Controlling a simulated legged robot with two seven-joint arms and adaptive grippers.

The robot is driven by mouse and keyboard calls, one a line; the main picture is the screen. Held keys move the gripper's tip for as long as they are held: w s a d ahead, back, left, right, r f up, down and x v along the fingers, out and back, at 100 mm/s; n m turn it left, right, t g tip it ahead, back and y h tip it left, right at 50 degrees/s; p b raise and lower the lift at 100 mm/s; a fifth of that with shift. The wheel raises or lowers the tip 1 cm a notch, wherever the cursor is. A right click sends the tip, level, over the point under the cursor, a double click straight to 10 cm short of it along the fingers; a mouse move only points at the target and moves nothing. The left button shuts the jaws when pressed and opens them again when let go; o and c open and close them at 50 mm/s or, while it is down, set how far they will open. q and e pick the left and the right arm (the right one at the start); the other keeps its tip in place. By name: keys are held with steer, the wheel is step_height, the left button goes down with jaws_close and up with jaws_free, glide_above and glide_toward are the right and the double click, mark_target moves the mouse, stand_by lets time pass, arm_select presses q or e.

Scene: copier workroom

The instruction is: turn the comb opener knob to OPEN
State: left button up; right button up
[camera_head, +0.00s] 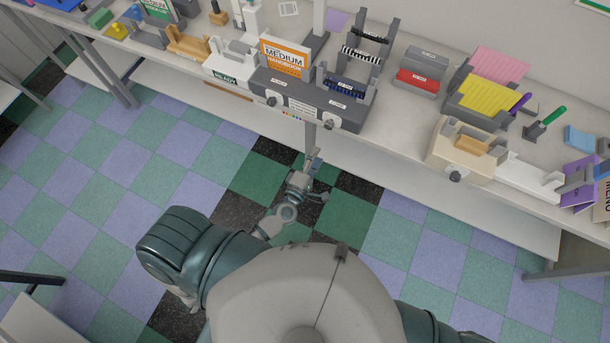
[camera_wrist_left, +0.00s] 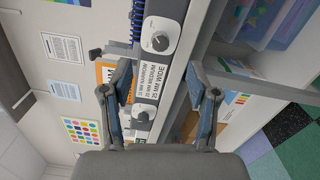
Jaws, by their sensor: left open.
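The right knob (camera_head: 329,125), nearer the blue comb (camera_head: 345,85), also shows in the left wrist view (camera_wrist_left: 160,42). The other knob (camera_head: 272,101) is lower in the left wrist view (camera_wrist_left: 142,118). Which way each pointer is set is too small to read. My left gripper (camera_head: 313,157) is open and empty, below the bench edge and apart from the knobs. My right gripper is out of view.
A label strip listing narrow, medium and wide (camera_wrist_left: 152,80) sits between the knobs. A beige machine with a dark knob (camera_head: 465,150) is to the right. A lower shelf (camera_head: 420,185) runs under the bench. The floor in front is clear.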

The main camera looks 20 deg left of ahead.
arm_select(q)
steer(key=s+a, duration=0.2)
steer(key=s, duration=1.7)
steer(key=shift+a+f+b, duration=0.15)
steer(key=shift+a+b, duration=0.15)
steer(key=shift+a, duration=0.1)
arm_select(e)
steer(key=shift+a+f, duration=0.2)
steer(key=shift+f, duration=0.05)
